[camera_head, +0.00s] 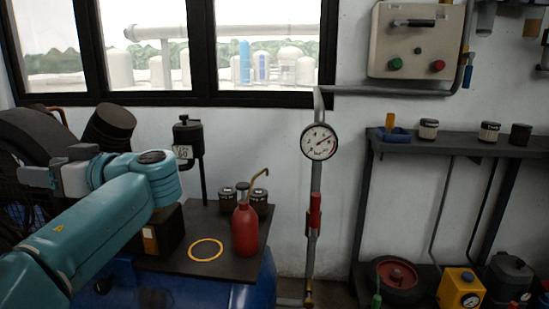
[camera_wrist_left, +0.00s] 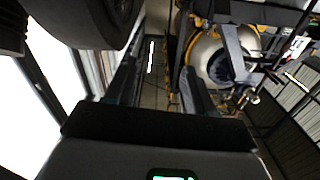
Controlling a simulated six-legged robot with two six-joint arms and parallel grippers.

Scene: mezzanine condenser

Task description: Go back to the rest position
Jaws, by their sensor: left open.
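My left arm comes in from the left in the head view, teal, and bends back at the wrist. Its grey left gripper (camera_head: 55,170) points left, in front of dark round machinery (camera_head: 38,135). In the left wrist view the two dark fingers of the left gripper (camera_wrist_left: 158,85) stand apart with nothing seen between them. My right gripper is not in view.
A dark bench top (camera_head: 180,262) carries a red bottle (camera_head: 245,229), a yellow ring (camera_head: 206,249) and dark jars. A gauge (camera_head: 319,142) sits on a vertical pipe. A shelf (camera_head: 460,146) stands at right. The machinery lies close to the left gripper.

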